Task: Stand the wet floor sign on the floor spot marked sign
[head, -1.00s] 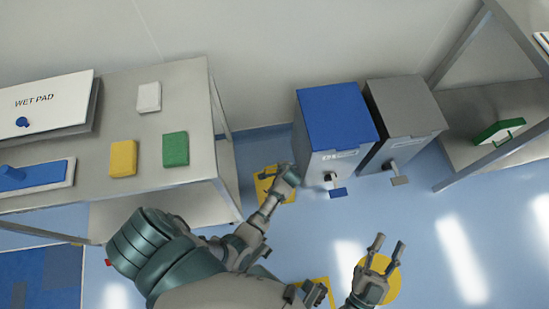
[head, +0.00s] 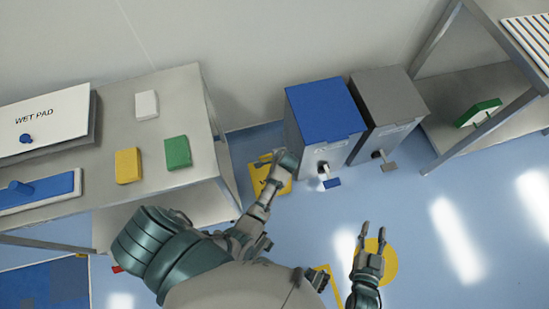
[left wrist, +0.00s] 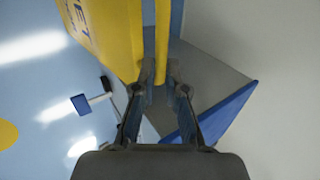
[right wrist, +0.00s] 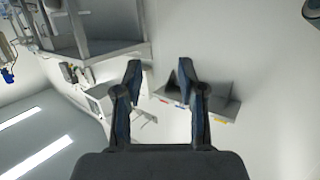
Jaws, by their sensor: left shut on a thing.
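The yellow wet floor sign (left wrist: 105,38) shows close up in the left wrist view, with part of its lettering readable and a thin second yellow edge beside the panel. In the head view the yellow sign (head: 268,177) shows from above beside the table. My left gripper (head: 285,162) is shut on the sign near its top; its fingers also show in the left wrist view (left wrist: 160,82). A plain yellow disc (head: 384,266) lies on the floor, partly behind my right gripper (head: 373,230), which is open and empty. No floor marking reading "sign" is legible.
A blue-lidded bin (head: 325,108) and a grey bin (head: 390,95) stand against the wall, with pedals in front. A metal table (head: 200,110) is left of my left arm. A yellow floor outline (head: 328,272) is partly hidden by my body. Floor at right is clear.

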